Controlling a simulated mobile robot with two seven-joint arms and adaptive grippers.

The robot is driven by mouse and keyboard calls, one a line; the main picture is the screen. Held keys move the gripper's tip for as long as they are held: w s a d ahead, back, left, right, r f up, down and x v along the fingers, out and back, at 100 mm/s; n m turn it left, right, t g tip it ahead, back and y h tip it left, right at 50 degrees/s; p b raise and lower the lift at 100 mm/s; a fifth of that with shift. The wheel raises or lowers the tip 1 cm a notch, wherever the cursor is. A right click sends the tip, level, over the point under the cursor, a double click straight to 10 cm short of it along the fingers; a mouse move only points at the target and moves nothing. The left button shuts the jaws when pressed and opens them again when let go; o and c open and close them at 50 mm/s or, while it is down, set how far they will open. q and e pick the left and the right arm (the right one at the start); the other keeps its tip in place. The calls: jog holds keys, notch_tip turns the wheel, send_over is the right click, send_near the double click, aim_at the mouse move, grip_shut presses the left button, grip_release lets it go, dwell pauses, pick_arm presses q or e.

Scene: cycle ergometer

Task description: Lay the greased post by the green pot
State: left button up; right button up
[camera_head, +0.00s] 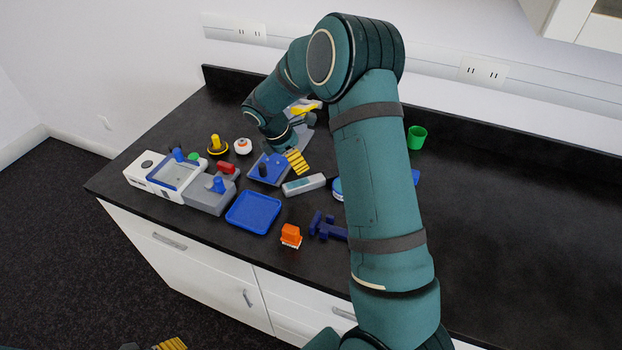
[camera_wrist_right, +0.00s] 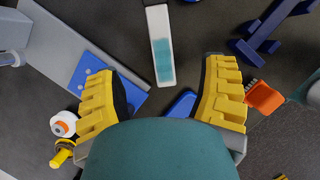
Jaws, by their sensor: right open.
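The small green pot (camera_head: 416,138) stands at the back of the counter, right of my raised right arm in the head view. I cannot tell for certain which thing is the greased post; a dark blue barred piece (camera_head: 328,227) lies near the front edge and also shows at the upper right of the wrist view (camera_wrist_right: 262,38). My right gripper (camera_head: 296,160) is over the back left part of the counter. In the wrist view its yellow fingers (camera_wrist_right: 165,75) are wide apart, with nothing held. My left gripper (camera_head: 170,344) barely shows at the bottom edge.
A grey-and-teal device (camera_head: 304,185), blue tray (camera_head: 253,212), orange brush (camera_head: 291,235) and blue-topped plate (camera_head: 267,169) crowd around my right gripper. A white-and-grey unit (camera_head: 165,175) stands at the left. The counter (camera_head: 510,215) is clear at the right.

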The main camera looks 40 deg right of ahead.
aim_at(311, 179)
jog(key=x, duration=1.1)
jog(key=shift+d+f, duration=0.15)
jog(key=shift+f, duration=0.35)
jog(key=shift+f, duration=0.25)
jog(key=shift+s, duration=0.1)
grip_shut()
